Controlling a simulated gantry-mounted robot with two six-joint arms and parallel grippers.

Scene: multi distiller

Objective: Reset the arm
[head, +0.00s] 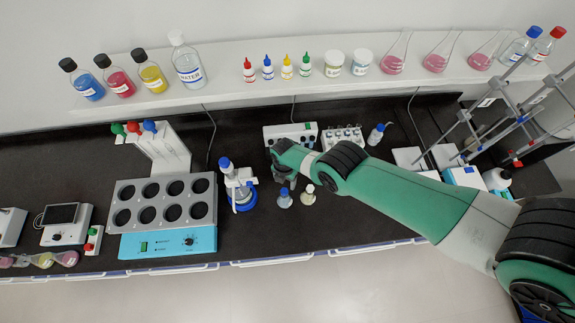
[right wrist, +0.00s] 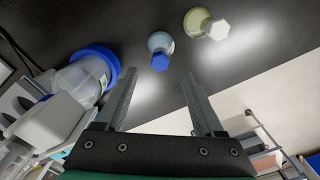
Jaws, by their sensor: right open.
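My right arm reaches in from the right over the black bench, and its gripper (head: 286,178) hangs near the bench's middle, partly hidden by the wrist. In the right wrist view the two fingers (right wrist: 159,80) stand apart with nothing between them. A small blue-capped flask (right wrist: 159,50) lies ahead of the fingertips, and a yellowish flask with a white cap (right wrist: 206,24) is beyond them to the right. Both flasks stand on the bench in the head view, the blue-capped one (head: 284,198) beside the white-capped one (head: 308,195). My left gripper does not show.
A dispenser bottle with a blue base (head: 241,190) stands close left of the gripper. A heating block with round wells (head: 165,247) is farther left. A white device (head: 290,134) and a vial rack (head: 343,138) sit behind. A shelf (head: 220,93) holds bottles and flasks.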

